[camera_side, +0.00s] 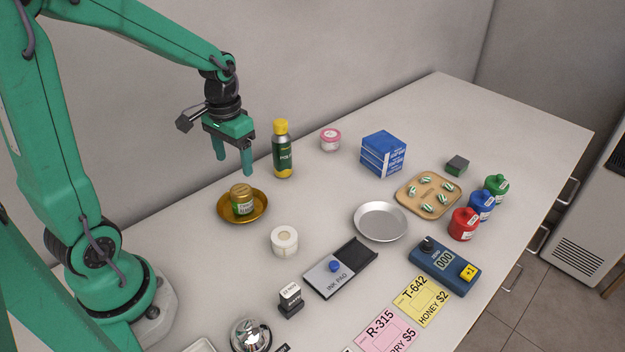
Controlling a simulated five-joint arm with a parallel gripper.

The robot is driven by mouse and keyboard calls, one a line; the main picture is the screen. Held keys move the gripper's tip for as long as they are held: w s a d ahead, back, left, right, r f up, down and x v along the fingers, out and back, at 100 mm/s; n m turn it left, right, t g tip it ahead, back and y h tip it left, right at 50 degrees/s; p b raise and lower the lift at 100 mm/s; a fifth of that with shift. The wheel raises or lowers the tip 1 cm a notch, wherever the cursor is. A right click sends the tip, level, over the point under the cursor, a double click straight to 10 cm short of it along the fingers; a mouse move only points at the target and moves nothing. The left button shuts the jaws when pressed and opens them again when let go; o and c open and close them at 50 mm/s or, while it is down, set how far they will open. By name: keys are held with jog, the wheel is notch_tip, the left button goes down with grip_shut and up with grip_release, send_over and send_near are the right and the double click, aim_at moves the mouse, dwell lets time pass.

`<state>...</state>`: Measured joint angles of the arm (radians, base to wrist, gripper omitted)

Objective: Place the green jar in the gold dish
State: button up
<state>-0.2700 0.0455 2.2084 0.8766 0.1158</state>
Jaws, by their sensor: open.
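The gold dish (225,213) is a shallow round dish on the counter, left of centre.
A green bottle with a yellow cap (282,152) stands close right of my gripper.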

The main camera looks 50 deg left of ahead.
jog(key=s+d+r+m+t, duration=0.1)
jog(key=s+d+r+t, duration=0.4)
jog(key=s+d+r, duration=0.3)
notch_tip(320, 180, up, 3)
jog(key=shift+s+d+r+m, duration=0.2)
jog(key=shift+s+d+m, duration=0.2)
jog(key=shift+s, duration=0.25)
